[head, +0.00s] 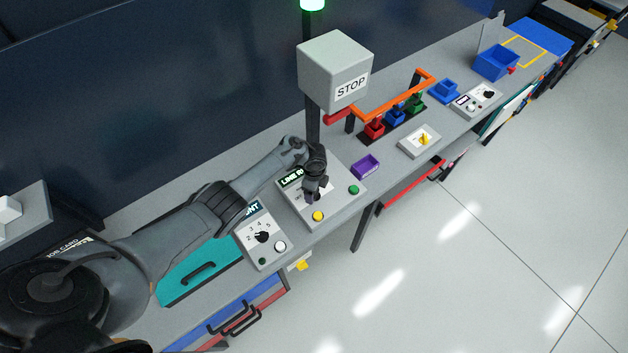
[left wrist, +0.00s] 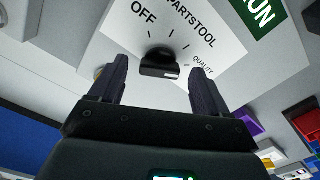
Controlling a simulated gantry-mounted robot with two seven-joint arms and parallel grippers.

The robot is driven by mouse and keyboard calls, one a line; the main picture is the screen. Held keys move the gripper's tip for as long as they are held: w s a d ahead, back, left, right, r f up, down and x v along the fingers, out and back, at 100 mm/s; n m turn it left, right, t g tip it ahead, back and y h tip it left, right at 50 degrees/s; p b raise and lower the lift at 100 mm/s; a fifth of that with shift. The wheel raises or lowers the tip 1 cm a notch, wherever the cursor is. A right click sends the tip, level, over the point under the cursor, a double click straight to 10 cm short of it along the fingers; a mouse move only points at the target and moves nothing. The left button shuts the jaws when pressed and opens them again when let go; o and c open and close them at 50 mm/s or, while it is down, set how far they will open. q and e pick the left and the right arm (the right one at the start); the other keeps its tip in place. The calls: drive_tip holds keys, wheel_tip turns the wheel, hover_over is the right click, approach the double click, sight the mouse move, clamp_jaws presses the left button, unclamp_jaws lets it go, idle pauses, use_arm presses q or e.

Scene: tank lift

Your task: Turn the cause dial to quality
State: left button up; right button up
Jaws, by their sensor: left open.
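The cause dial (left wrist: 160,63) is a black knob on a white label plate (left wrist: 215,45) reading OFF, PARTS, TOOL and QUALITY, with tick marks around it. A small pale mark shows on its near face; which word it points at I cannot tell. My left gripper (left wrist: 158,70) is open, one finger on each side of the knob in the left wrist view, with gaps visible. Contact is not clear. In the head view my left gripper (head: 316,190) is over the LINE panel (head: 293,212) and hides the dial. My right gripper is not in view.
The panel carries a yellow button (head: 318,216) and a green button (head: 353,189). A number-dial box (head: 262,237) stands to its left, a purple bin (head: 366,166) to its right. A STOP box (head: 335,70) on a dark post rises behind.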

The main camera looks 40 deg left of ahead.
use_arm(q)
wheel_tip(320, 180, up, 10)
drive_tip(key=p, duration=0.2)
drive_tip(key=shift+p, duration=0.4)
drive_tip(key=shift+f, duration=0.1)
drive_tip(key=s+d+f+n+t+y, duration=0.1)
drive_tip(key=s+d+f+n+t, duration=0.15)
drive_tip(key=s+d+n, duration=0.45)
drive_tip(key=s+d+r+n, duration=0.2)
drive_tip(key=s+r, duration=0.4)
drive_tip(key=s, duration=0.4)
drive_tip(key=s+d+r+n+t+h, duration=0.1)
drive_tip(key=s+d+r+n, duration=0.2)
drive_tip(key=s, duration=0.8)
wheel_tip(320, 180, up, 4)
drive_tip(key=shift+s+d+r+n, duration=0.2)
drive_tip(key=shift+s+d+n, duration=0.1)
drive_tip(key=shift+d, duration=0.7)
